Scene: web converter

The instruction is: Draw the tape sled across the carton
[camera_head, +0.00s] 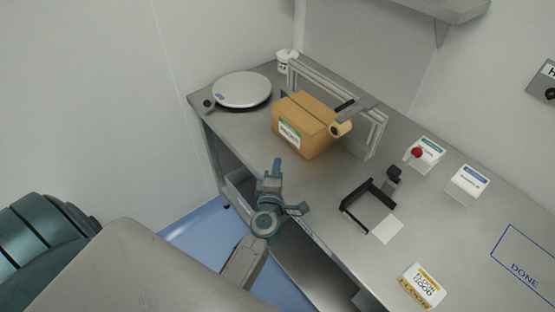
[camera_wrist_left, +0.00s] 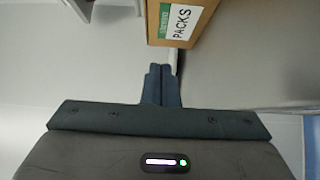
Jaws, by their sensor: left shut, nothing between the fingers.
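The carton (camera_head: 297,124) is a closed brown box with a green and white label, standing on the steel table in the head view. Its label corner shows at the top of the left wrist view (camera_wrist_left: 172,24), reading "PACKS". The tape sled (camera_head: 341,127), with a tan roll and a dark grip, sits at the carton's right upper edge by the rail frame (camera_head: 335,95). My left gripper (camera_head: 277,165) is shut and empty, in front of the carton and apart from it. Its closed fingers also show in the left wrist view (camera_wrist_left: 161,84). My right gripper is not in view.
A round white turntable (camera_head: 242,90) and a small white tub (camera_head: 287,60) stand at the far end. A black bracket (camera_head: 368,205), a box with a red knob (camera_head: 425,153), a white box (camera_head: 467,184) and a yellow-white pack (camera_head: 422,287) lie to the right. A blue "DONE" outline (camera_head: 525,268) is empty.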

